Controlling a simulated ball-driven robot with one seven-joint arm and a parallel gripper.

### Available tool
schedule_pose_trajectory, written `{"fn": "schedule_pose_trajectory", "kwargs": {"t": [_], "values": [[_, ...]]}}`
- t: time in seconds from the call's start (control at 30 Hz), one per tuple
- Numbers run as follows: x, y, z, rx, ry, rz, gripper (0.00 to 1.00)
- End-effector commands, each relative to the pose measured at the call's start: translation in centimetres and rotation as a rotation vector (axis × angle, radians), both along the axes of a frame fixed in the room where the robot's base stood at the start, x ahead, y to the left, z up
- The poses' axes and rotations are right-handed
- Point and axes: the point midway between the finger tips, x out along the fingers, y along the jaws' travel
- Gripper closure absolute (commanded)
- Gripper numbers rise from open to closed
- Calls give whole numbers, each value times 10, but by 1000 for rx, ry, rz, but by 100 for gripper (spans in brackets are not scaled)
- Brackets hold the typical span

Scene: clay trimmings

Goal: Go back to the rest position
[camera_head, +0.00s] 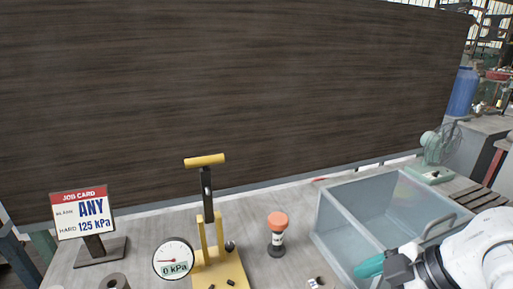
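My gripper (371,266) is at the lower right, at the end of my white arm, over the near part of a grey translucent bin (335,222). A teal rounded part shows at its tip, pointing left; I cannot tell whether it is a finger or something held. The fingers are not clearly visible, so their opening is unclear. The rest of the arm runs off the right edge.
A yellow press (220,270) with an upright lever and a gauge (173,259) reading 0 kPa stands at the centre left. An orange-capped item (277,233) stands between press and bin. A job card (83,215) is at left, a green fan (440,145) behind the bin.

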Motion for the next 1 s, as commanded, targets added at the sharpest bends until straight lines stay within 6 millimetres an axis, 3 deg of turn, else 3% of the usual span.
{"fn": "schedule_pose_trajectory", "kwargs": {"t": [0.13,0.23,0.37,0.47,0.57,0.73,0.9,1.0], "values": [[13,20,-10,116,8,-143,7],[16,29,-29,196,49,-288,7],[8,32,-68,252,140,-478,7],[-10,30,-107,257,227,-624,7],[-41,23,-151,219,323,-773,7],[-117,-10,-224,55,465,-1017,7],[-184,-53,-260,-139,520,-1177,7],[-206,-71,-267,-214,524,-1226,7]]}}
